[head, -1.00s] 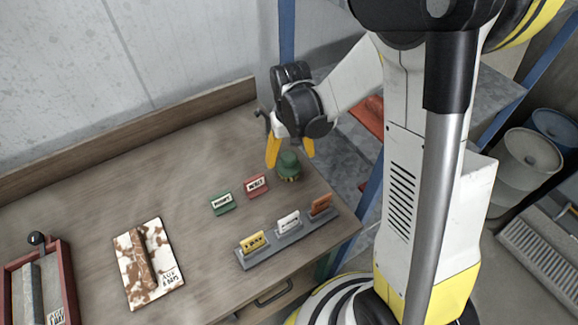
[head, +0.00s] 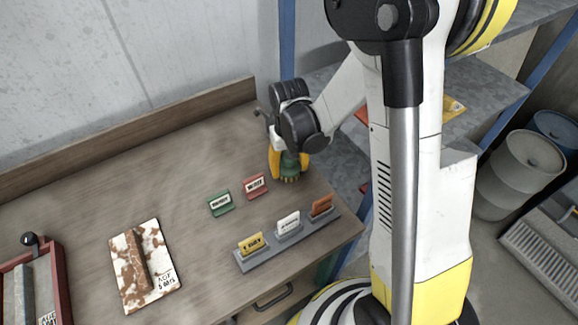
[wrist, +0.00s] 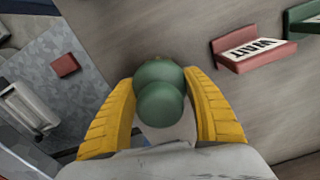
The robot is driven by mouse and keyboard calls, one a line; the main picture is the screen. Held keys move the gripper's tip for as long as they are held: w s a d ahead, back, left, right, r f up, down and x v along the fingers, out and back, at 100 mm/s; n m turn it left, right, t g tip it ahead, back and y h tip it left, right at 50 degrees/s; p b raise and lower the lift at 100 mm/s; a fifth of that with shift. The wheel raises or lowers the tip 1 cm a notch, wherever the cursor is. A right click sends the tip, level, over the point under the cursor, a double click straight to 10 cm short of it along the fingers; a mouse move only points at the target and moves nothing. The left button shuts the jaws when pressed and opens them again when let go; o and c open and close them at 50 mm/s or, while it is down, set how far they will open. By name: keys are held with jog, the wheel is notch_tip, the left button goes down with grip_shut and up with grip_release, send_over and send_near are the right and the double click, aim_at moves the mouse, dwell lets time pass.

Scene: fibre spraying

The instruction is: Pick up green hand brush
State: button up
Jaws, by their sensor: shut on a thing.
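The green hand brush (head: 289,167) stands upright on the wooden table, near its right edge, with its bristles down. In the wrist view its rounded green top (wrist: 160,95) sits between the two yellow fingers. My gripper (head: 289,163) reaches down from above and is shut on the brush, one finger on each side of it. The brush's lower part is mostly hidden by the fingers in the wrist view. In the head view its base appears to be at table height; I cannot tell if it touches.
A red card holder (head: 255,186) and a green card holder (head: 220,202) stand close by. A grey rack (head: 290,241) with yellow, white and orange cards lies near the front edge. A stained sample board (head: 146,265) and a red-framed tray (head: 62,285) are at left. Shelves stand at right.

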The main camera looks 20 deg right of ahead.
jog(key=shift+r, duration=0.5)
jog(key=r, duration=0.1)
jog(key=r+p, duration=0.2)
jog(key=r, duration=0.1)
jog(key=shift+s+d, duration=0.25)
jog(key=shift+s, duration=0.15)
jog(key=s+d+r+p, duration=0.3)
jog(key=s+d+r, duration=0.2)
jog(key=s, duration=0.4)
jog(key=shift+d+r, duration=0.3)
jog(key=shift+r, duration=0.2)
jog(key=shift+o, duration=0.8)
